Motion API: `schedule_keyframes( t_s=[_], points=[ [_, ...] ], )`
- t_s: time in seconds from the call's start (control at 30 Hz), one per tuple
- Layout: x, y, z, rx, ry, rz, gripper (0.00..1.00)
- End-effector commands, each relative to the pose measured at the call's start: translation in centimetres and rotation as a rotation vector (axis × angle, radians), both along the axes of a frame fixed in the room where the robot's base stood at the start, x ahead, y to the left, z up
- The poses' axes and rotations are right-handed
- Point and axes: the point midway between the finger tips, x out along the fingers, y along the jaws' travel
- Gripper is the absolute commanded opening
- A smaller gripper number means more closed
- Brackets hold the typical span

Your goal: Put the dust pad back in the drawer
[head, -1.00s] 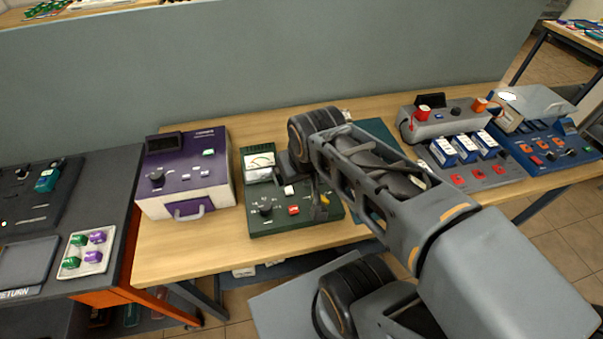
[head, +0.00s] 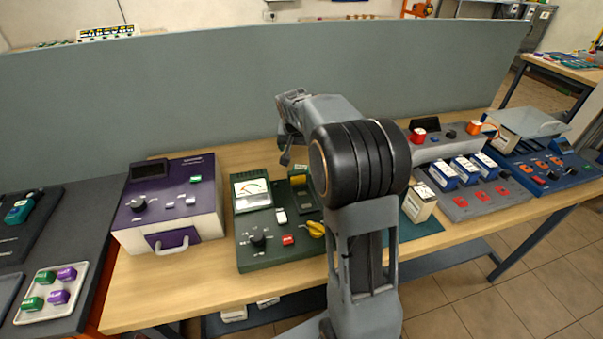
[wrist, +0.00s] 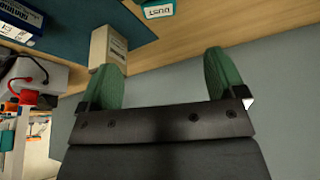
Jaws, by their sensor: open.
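The dust pad (wrist: 158,8) is a teal block with a white label, partly cut off at the top edge of the wrist view. It lies on the wooden bench; in the head view I cannot make it out. My gripper's green fingers (wrist: 165,80) are apart with nothing between them, and the pad lies beyond them. In the head view my arm hides much of the gripper. A purple drawer front (head: 172,240) with a pale handle is in the purple and white unit on the left of the bench. It looks shut.
A green meter unit (head: 258,240) stands right of the purple unit. A cream box (head: 418,205) stands right of my arm. Grey (head: 475,198) and blue (head: 545,175) units fill the right end. A grey partition (head: 220,90) runs behind the bench.

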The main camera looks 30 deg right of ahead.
Motion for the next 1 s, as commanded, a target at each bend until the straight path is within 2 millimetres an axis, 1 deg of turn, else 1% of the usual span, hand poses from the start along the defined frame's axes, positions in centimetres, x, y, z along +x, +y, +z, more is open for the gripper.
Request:
schedule_keyframes(
  t_s=[0.03, 0.3, 0.4, 0.5, 0.77, 1.0],
  points=[
    [0.0, -0.1, -0.8, 0.007, 0.006, -0.015, 0.89],
    [1.4, -1.2, -5.1, 0.013, 0.005, -0.03, 0.89],
    [1.9, -1.5, -6.4, 0.012, 0.004, -0.029, 0.89],
    [2.2, -1.7, -7.3, 0.012, 0.003, -0.028, 0.89],
    [2.7, -2.0, -8.7, 0.012, 0.004, -0.027, 0.89],
    [3.7, -2.8, -11.6, 0.012, 0.004, -0.027, 0.89]
  ],
)
